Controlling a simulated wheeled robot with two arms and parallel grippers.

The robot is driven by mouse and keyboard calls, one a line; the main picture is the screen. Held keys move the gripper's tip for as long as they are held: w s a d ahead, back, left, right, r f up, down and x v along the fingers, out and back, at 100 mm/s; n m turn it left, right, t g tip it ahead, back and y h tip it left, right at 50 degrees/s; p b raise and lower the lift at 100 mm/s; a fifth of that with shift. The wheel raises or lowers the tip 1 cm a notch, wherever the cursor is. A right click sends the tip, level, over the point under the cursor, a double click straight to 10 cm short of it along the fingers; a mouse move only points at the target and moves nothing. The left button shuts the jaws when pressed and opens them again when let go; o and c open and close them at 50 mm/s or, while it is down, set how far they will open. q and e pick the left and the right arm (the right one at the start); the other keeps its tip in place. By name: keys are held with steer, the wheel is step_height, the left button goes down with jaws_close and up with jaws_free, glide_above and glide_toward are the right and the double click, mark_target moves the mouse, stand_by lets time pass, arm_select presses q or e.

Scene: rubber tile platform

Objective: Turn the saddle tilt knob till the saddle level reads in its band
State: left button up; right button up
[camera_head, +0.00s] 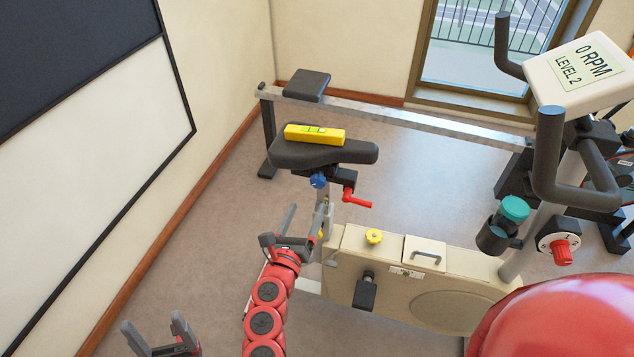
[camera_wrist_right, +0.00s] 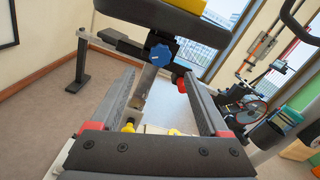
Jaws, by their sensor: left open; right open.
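The black saddle (camera_head: 350,152) of an exercise bike carries a yellow spirit level (camera_head: 298,133) with a small green window; its bubble is too small to read. A blue knob (camera_head: 319,181) sits under the saddle, with a red lever (camera_head: 355,199) to its right. My right gripper (camera_head: 305,212) is open and empty below the saddle, beside the seat post. In the right wrist view, the blue knob (camera_wrist_right: 160,54) shows just beyond and between the open fingertips (camera_wrist_right: 160,76), apart from them, under the saddle (camera_wrist_right: 160,17). My left gripper (camera_head: 153,322) is open and empty at bottom left.
The beige bike body (camera_head: 350,245) has a yellow knob (camera_head: 374,236) on top. A teal-capped bottle (camera_head: 515,208) and a red dial knob (camera_head: 562,252) are at right. The console (camera_head: 580,68) reads 0 RPM, LEVEL 2. Floor at left is clear.

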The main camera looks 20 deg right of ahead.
mark_target(317, 183)
steer(key=p+x, duration=0.1)
steer(key=x, duration=0.9)
steer(key=shift+d+p, duration=0.1)
steer(key=shift+p, duration=0.2)
jaws_close()
